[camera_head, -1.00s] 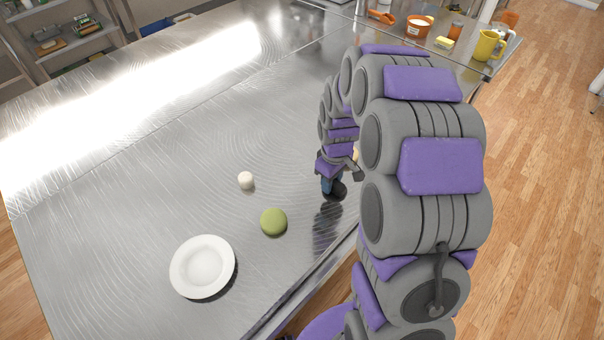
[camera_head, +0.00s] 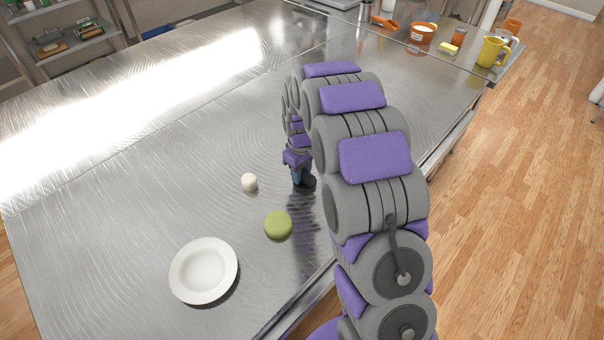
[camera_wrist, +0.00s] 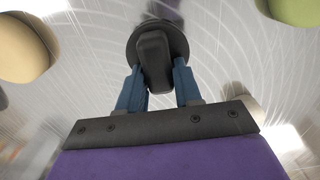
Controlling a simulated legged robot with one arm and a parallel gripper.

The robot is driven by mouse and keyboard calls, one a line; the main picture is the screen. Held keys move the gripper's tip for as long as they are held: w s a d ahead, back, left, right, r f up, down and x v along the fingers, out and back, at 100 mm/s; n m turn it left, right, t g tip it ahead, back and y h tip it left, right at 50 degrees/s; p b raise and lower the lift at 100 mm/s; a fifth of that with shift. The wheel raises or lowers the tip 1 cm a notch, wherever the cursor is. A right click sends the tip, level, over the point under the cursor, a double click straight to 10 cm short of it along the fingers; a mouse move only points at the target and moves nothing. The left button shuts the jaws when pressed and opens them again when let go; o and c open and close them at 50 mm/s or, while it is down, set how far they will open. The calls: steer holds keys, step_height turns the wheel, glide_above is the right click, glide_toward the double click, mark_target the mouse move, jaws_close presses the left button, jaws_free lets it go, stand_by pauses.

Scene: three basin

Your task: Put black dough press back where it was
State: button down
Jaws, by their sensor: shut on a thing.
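The black dough press (camera_head: 308,184) is a small dark round-based piece with a black handle. It is in my gripper (camera_head: 300,175), near the middle of the steel table. In the wrist view, the press (camera_wrist: 155,42) has its handle between the two blue fingers of my gripper (camera_wrist: 158,75), which are shut on it. Its dark disc points away from the palm. A dark reflection shows on the table below it; I cannot tell whether it touches the surface. My arm covers the table to its right.
A green round piece (camera_head: 278,224) and a small white piece (camera_head: 249,182) lie left of my gripper on the steel table (camera_head: 120,240). A white plate (camera_head: 204,270) is nearer. A yellow mug (camera_head: 491,51) and an orange-white tub (camera_head: 421,31) stand at the far right. The left side is clear.

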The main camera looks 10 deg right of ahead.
mark_target(303, 171)
steer(key=shift+d, duration=0.1)
steer(key=c, duration=0.8)
jaws_free()
steer(key=shift+d+f, duration=0.1)
steer(key=shift+d, duration=0.3)
steer(key=shift+a, duration=0.45)
step_height(303, 171, up, 12)
steer(key=p, duration=0.3)
steer(key=s+r+m, duration=0.2)
steer(key=s+r, duration=0.2)
steer(key=s, duration=0.5)
steer(key=s+r+m, duration=0.1)
steer(key=s+r, duration=0.3)
steer(key=s, duration=0.6)
steer(key=s+m, duration=0.1)
steer(key=s, duration=0.6)
steer(key=s+m+g, duration=0.1)
steer(key=s, duration=0.6)
steer(key=s+d+m, duration=0.1)
steer(key=s, duration=0.6)
steer(key=shift+s+d+m+g, duration=0.1)
steer(key=shift+s+m+g, duration=0.15)
steer(key=shift+m+g, duration=0.15)
